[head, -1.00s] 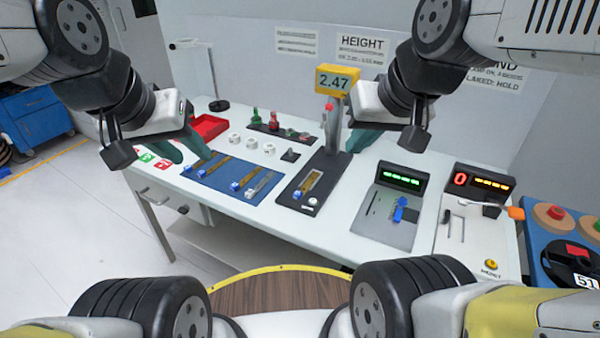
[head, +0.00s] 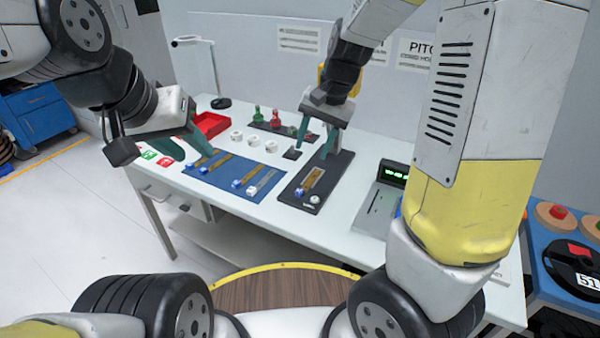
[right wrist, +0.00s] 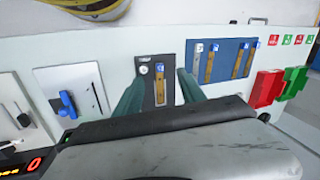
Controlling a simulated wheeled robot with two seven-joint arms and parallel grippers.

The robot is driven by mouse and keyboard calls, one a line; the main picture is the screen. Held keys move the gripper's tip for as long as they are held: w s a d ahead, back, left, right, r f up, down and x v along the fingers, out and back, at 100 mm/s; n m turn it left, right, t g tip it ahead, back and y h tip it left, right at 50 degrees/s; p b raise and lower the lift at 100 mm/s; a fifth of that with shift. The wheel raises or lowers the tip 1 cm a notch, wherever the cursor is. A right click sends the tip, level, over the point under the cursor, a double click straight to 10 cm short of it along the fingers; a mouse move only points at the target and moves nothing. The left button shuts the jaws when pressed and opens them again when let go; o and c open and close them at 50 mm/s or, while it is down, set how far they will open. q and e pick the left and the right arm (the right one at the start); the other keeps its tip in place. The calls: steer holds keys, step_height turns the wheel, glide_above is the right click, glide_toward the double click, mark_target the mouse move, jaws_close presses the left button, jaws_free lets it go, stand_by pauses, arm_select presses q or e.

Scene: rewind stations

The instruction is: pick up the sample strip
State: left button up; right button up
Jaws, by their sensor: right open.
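A brown strip (head: 312,179) with a blue end lies on the black gauge base (head: 334,172). Several similar strips, such as one brown strip (head: 248,175), lie on a blue mat (head: 225,176); I cannot tell which one is the sample strip. My right gripper (head: 315,143) is open and empty above the far part of the gauge base. In the right wrist view its fingers (right wrist: 158,92) appear on either side of the strip on the base (right wrist: 160,84), without visible contact. My left gripper (head: 194,156) is open and empty near the mat's left end.
A red tray (head: 211,123), white rolls (head: 254,141) and a dark rack with green and red pieces (head: 263,126) stand behind the mat. A device with a green display (head: 392,174) is to the right, partly hidden by my right arm. The table's front strip is clear.

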mark_target(299, 193)
steer(key=w+f+h, duration=0.1)
steer(key=w+f, duration=0.1)
steer(key=f, duration=0.1)
steer(key=w+a+f+m+g+h, duration=0.1)
steer(key=w+f, duration=0.1)
steer(key=f, duration=0.2)
steer(key=w+a+f+m+h, duration=0.1)
steer(key=w+f, duration=0.2)
steer(key=f, duration=0.1)
steer(key=shift+a, duration=0.25)
step_height(299, 193, down, 8)
steer(key=shift+d, duration=0.15)
jaws_close()
